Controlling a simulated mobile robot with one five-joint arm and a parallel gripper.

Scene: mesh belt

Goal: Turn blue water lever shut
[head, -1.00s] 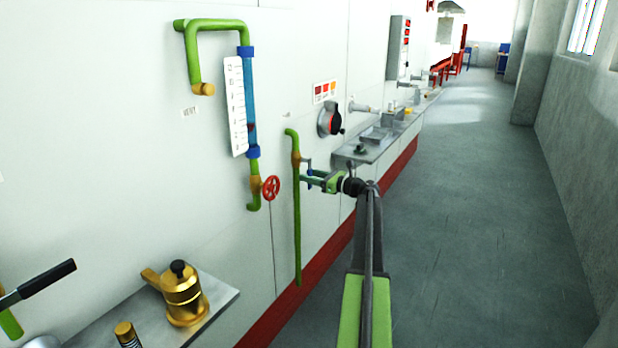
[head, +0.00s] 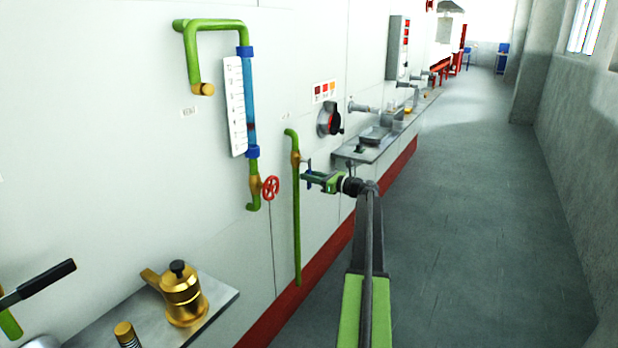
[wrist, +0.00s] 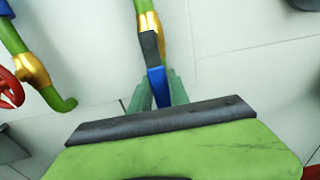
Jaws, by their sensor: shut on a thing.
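The blue water lever (head: 308,165) sits at the brass valve (head: 296,157) on a green vertical pipe (head: 297,230) on the wall. In the head view it looks small and roughly upright, just right of the pipe. My gripper (head: 310,177) reaches it from the right and is shut on it. In the wrist view, the blue lever (wrist: 158,84) stands between the two pale green fingers of my gripper (wrist: 159,92). A dark grey piece (wrist: 150,45) lies at its far end, in front of the pipe.
A red handwheel (head: 271,188) is on the gauge pipe just left of the lever. A round black and red dial (head: 330,119) and a metal counter (head: 375,148) are to the right. A brass pot (head: 182,295) stands front left. The floor at right is clear.

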